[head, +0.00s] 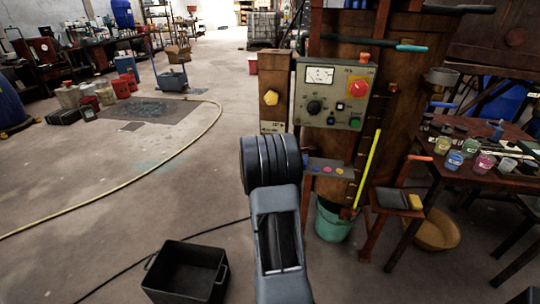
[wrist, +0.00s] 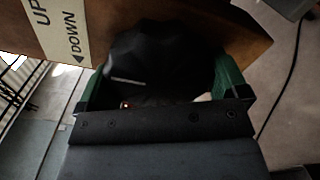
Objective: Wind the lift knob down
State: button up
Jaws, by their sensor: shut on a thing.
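The lift knob (wrist: 160,52) is a dark, faceted knob on a wooden face in the wrist view. A pale label (wrist: 66,34) beside it reads UP and DOWN, with an arrow by DOWN. My gripper (wrist: 160,74) is shut on the knob, one green finger on each side. The knob's lower part is dark and partly hidden by the gripper body. In the head view my arm hides the knob and the gripper.
A grey control panel (head: 334,94) with dials sits on the wooden vat stand. A yellow knob (head: 270,97) is on the post left of it. A teal bucket (head: 333,222) stands below, a black crate (head: 187,272) lies front left. A table (head: 478,178) with jars is right.

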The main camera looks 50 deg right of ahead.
jog(key=o, duration=0.6)
jog(key=v, duration=1.3)
jog(key=shift+s+a, duration=0.1)
jog(key=shift+a, duration=0.3)
